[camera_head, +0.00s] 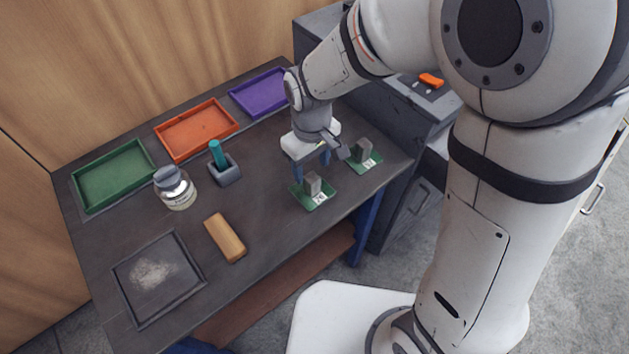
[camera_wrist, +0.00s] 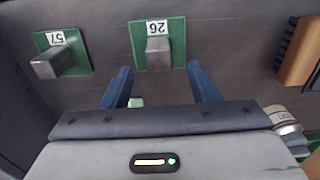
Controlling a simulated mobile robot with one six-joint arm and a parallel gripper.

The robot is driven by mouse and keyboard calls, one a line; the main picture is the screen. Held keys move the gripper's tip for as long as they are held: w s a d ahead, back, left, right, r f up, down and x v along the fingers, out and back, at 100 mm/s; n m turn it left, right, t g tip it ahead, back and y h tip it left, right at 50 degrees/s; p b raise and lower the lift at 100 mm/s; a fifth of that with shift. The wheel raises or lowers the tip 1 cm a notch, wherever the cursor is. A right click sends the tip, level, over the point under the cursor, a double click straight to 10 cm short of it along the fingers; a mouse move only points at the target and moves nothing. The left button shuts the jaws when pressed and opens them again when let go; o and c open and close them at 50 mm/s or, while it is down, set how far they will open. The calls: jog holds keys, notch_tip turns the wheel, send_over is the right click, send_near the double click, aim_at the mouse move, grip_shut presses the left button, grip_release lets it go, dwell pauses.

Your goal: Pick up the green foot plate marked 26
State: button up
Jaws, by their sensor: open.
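The foot plate marked 26 (camera_wrist: 139,52) is a green square with a white label and an upright grey block. It lies flat on the dark bench, and in the head view it is the nearer plate (camera_head: 325,193). A second green plate (camera_wrist: 80,58), with a different label, lies to its left in the wrist view and behind it to the right in the head view (camera_head: 372,164). My gripper (camera_wrist: 159,70) is open and empty. Its blue fingers are spread to either side of the line to plate 26's block, apart from it. The head view shows my gripper (camera_head: 311,168) just behind that plate.
A wooden block (camera_head: 224,238), a lidded jar (camera_head: 177,192) and a grey holder (camera_head: 226,172) with a teal item stand left. Green (camera_head: 113,178), orange (camera_head: 196,129) and purple (camera_head: 258,94) trays line the back. A dark square tray (camera_head: 135,310) lies front left.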

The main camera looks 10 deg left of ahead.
aim_at(312, 177)
notch_tip(312, 177, down, 6)
jog(key=shift+w+p, duration=0.1)
jog(key=shift+p, duration=0.25)
grip_shut()
dwell(0.5)
